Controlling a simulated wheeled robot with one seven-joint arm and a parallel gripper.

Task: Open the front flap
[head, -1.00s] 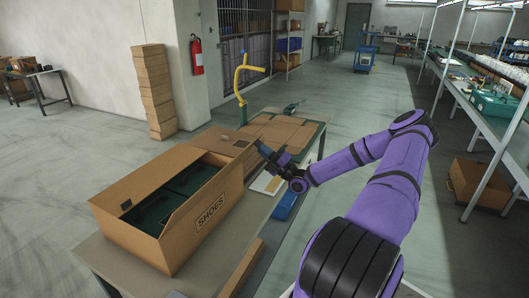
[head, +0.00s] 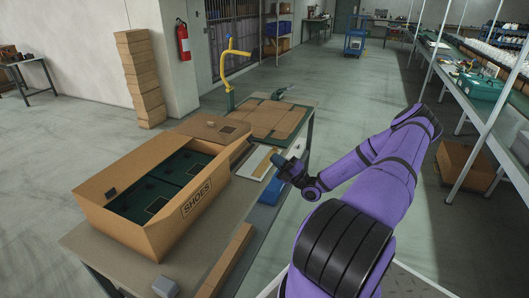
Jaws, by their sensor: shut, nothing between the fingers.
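The brown shoe box (head: 166,222), lettered SHOES on its front side, stands on the workbench. Its top is open and dark green contents (head: 160,190) show inside. A brown flap (head: 203,126) with a dark square patch extends from its far end. The upper edge of the lettered side (head: 222,172) rises at its far right corner; I cannot tell whether this is a separate flap. My gripper (head: 277,160) is shut and empty. It is to the right of the box, apart from it, near the bench's right edge.
Flat cardboard (head: 262,119) lies on the bench behind the box, near a yellow-handled post (head: 234,60). A white sheet (head: 255,162) lies beside the box. A cardboard strip (head: 225,260) and a small grey block (head: 165,287) lie in front.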

